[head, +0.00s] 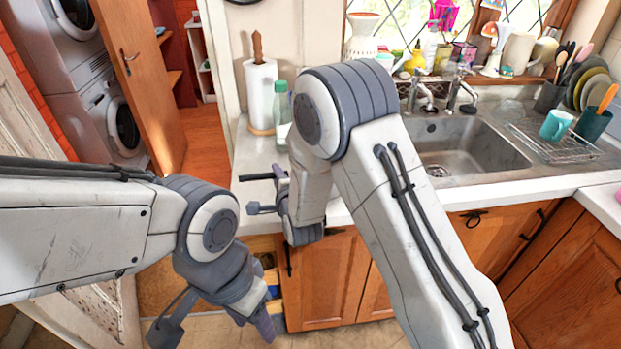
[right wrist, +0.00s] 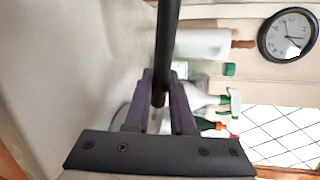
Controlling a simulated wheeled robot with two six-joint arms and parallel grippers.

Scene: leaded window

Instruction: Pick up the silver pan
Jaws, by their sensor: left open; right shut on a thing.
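My right gripper (right wrist: 160,88) is shut on a black handle (right wrist: 167,40), which runs up between its fingers in the right wrist view. I take it for the silver pan's handle. A pale curved edge (right wrist: 119,116) beside the fingers may be the pan's rim; most of the pan is hidden. In the head view the black handle (head: 256,177) sticks out left of my right wrist, above the counter's front edge; the right arm covers the rest. My left gripper (head: 268,318) is open and empty, low in front of the cabinets.
The counter (head: 252,215) carries a paper towel roll (head: 261,95) and a green-capped bottle (head: 280,108). A sink (head: 460,150) and a dish rack (head: 555,140) with a blue mug (head: 556,125) lie right. Wooden cabinets (head: 335,275) stand below. The floor at left is open.

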